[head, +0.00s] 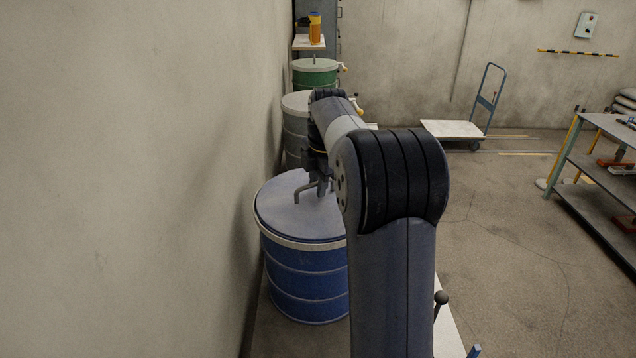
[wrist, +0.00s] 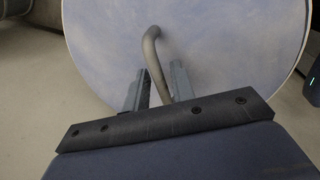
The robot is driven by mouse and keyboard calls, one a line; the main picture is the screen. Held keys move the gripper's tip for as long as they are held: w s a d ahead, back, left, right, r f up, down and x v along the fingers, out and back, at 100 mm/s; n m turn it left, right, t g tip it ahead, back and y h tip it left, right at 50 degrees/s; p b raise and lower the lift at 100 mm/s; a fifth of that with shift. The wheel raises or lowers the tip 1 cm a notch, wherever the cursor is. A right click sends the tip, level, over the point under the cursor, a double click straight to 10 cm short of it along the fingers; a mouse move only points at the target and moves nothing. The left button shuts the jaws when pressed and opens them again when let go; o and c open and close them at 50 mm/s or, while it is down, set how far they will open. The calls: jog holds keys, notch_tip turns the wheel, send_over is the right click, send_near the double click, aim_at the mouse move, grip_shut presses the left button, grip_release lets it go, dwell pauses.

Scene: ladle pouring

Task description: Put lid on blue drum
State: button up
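The blue drum (head: 308,290) stands by the wall in the head view, left of my arm. The round pale blue lid (head: 290,222) lies over its top and looks level, with a light band at the edge. The lid fills much of the wrist view (wrist: 235,55). Its bent grey bar handle (wrist: 152,52) rises between my fingers. My gripper (wrist: 160,78) is around the handle, with a narrow gap seeming to show between the fingers and the bar. In the head view my gripper (head: 322,184) is just above the lid, partly hidden by my arm.
A grey drum (head: 294,140) and a green drum (head: 315,75) stand behind along the wall. A small shelf (head: 306,43) holds an orange bottle (head: 315,28). A flat trolley (head: 452,130) and a metal rack (head: 590,185) stand to the right. The floor between is clear.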

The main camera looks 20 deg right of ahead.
jog(key=shift+o, duration=1.1)
notch_tip(320, 180, up, 11)
jog(key=s, duration=0.2)
jog(key=shift+d+f+b, duration=0.15)
jog(key=shift+f+b, duration=0.05)
jog(key=shift+b, duration=0.15)
jog(key=f, duration=0.3)
jog(key=w+f, duration=0.1)
jog(key=f, duration=0.3)
jog(key=w+f, duration=0.1)
jog(key=f, duration=0.2)
jog(key=shift+f+p, duration=0.25)
jog(key=shift+p, duration=0.15)
jog(key=shift+r, duration=0.2)
